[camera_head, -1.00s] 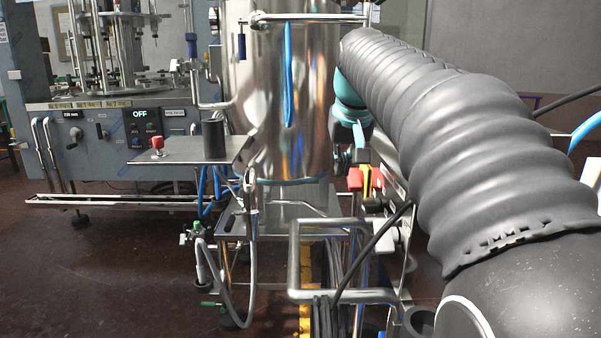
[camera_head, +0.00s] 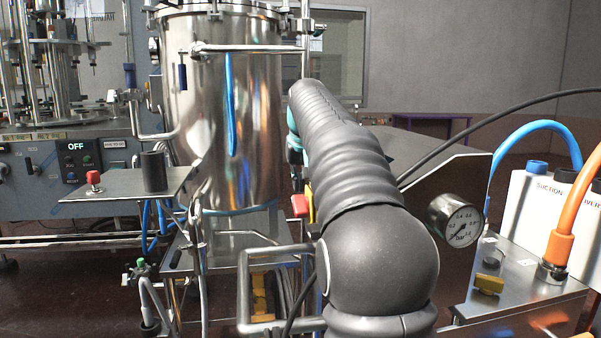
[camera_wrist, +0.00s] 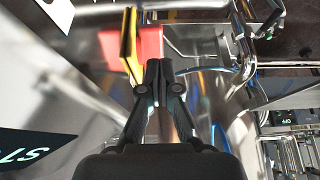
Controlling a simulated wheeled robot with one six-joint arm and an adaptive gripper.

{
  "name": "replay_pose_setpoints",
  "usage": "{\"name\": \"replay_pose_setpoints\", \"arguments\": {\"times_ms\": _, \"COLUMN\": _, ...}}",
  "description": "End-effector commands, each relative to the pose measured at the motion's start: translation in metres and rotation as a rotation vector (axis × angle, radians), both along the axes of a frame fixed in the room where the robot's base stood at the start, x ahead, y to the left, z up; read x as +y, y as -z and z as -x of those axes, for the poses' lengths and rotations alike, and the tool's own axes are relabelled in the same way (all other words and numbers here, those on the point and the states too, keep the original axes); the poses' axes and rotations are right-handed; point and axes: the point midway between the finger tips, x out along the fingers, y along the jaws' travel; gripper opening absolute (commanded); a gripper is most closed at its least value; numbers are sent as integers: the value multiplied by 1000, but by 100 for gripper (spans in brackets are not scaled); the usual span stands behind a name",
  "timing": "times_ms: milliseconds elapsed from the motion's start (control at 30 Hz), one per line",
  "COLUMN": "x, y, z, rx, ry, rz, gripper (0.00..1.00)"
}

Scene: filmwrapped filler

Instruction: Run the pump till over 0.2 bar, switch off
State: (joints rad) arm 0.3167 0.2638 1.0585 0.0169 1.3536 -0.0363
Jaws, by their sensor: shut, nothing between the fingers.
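A round pressure gauge (camera_head: 456,220) marked in bar stands at the right; its needle is too small to read surely. Beside it are a white housing (camera_head: 535,205) lettered SUCTION and a yellow handle (camera_head: 489,284). A red and yellow switch-like part (camera_head: 302,205) shows left of my arm, partly hidden. A red block (camera_wrist: 149,43) and a yellow plate (camera_wrist: 130,45) show in the wrist view, just beyond my gripper (camera_wrist: 158,76). My gripper's fingers are shut and empty; I cannot tell whether they touch these. The head view hides my gripper behind my arm.
A steel tank (camera_head: 222,110) stands left of my arm. A tubular frame (camera_head: 247,285) is low in front. An orange hose (camera_head: 572,200) and a blue hose (camera_head: 530,128) rise at the right. A filler panel (camera_head: 75,160) reads OFF. A dark display (camera_wrist: 35,150) shows cut-off letters.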

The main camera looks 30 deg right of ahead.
Motion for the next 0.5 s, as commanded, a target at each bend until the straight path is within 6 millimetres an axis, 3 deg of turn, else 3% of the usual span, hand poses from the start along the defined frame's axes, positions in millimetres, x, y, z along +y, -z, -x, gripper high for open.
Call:
{"name": "replay_pose_setpoints", "arguments": {"times_ms": 200, "x": -5, "y": 37, "z": -17, "rx": 2, "ry": 0, "rz": -1, "gripper": 0}}
{"name": "replay_pose_setpoints", "arguments": {"times_ms": 500, "x": -8, "y": 61, "z": -28, "rx": 0, "ry": 0, "rz": 0, "gripper": 0}}
